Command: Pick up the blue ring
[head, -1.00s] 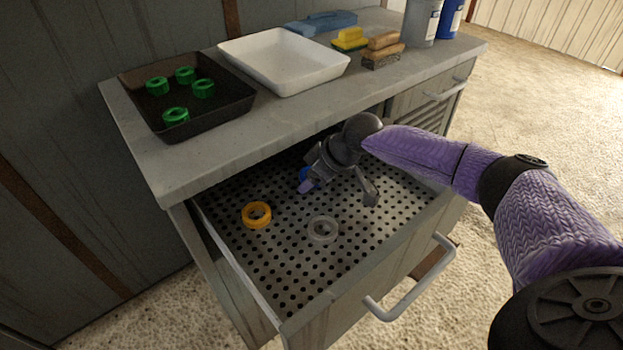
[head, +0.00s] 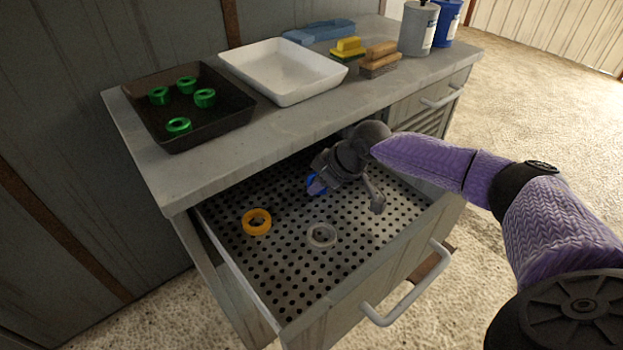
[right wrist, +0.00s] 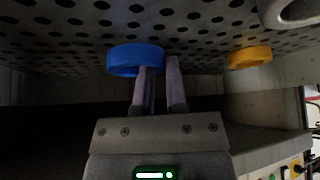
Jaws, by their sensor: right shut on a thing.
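The blue ring (head: 312,182) is in the open drawer, mostly hidden behind my right gripper (head: 318,187) in the head view. In the right wrist view the blue ring (right wrist: 125,60) is at the fingertips, close to the perforated floor. My right gripper (right wrist: 160,72) is shut on the ring's wall, with one purple finger at the ring and the other just past its right edge. I cannot tell whether the ring touches the floor. My left gripper is not in view.
An orange ring (head: 256,229) and a grey ring (head: 321,243) lie on the perforated drawer floor (head: 290,280). The countertop overhangs the drawer's back. On it are a black tray (head: 215,128) with several green rings, a white tray (head: 285,92), sponges, brushes and containers.

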